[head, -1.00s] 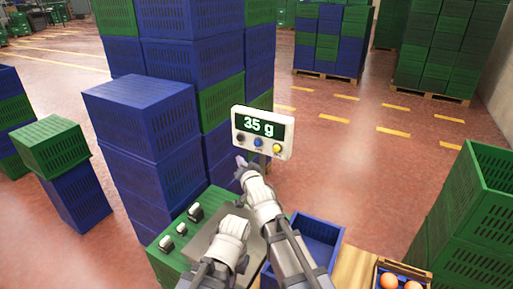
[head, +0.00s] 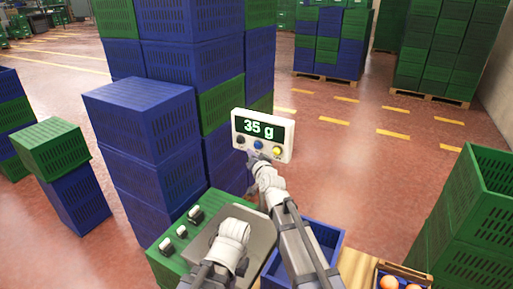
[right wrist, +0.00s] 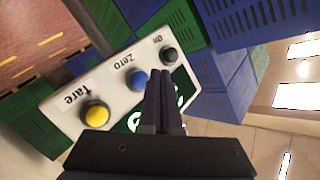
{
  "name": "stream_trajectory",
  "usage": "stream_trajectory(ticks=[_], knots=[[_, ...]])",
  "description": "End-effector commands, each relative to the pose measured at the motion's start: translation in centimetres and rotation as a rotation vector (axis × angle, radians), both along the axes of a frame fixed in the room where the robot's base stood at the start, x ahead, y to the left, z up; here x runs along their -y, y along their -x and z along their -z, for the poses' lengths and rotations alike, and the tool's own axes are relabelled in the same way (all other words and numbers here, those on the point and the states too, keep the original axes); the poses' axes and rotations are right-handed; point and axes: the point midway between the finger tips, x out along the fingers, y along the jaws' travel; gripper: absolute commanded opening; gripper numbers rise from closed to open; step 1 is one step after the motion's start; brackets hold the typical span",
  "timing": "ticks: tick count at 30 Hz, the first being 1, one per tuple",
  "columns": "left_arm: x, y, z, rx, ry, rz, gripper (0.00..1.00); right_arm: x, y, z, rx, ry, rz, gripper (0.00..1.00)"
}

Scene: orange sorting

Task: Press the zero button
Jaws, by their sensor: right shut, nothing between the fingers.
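The scale's white display box (head: 284,123) reads "35 g" and carries a black, a blue and a yellow button in a row. The blue button (head: 258,145) is the middle one. In the right wrist view the label "Zero" stands beside the blue button (right wrist: 137,79). My right gripper (head: 252,159) is shut and empty, just below the blue button in the head view. In the right wrist view its fingertips (right wrist: 157,74) are right beside that button; I cannot tell whether they touch.
The black "On" button (right wrist: 169,55) and yellow "Tare" button (right wrist: 96,114) flank the blue one. The grey scale plate (head: 258,235) lies below the display. A blue crate (head: 325,236) is to its right, and tall crate stacks (head: 195,60) stand behind.

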Motion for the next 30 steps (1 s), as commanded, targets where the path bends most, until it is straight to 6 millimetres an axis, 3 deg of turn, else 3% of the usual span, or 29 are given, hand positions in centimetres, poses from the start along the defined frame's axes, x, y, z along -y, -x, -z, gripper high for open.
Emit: stream_trajectory(ticks=[8, 30], knots=[[0.0, 0.0, 0.0, 0.0, 0.0, 0.0, 0.0, 0.77, -1.36, -0.03, 0.001, 0.0, 0.0, 0.0], [0.0, 0.0, 0.0, 0.0, 0.0, 0.0, 0.0, 0.83, -1.38, -0.03, 0.001, 0.0, 0.0, 0.0]])
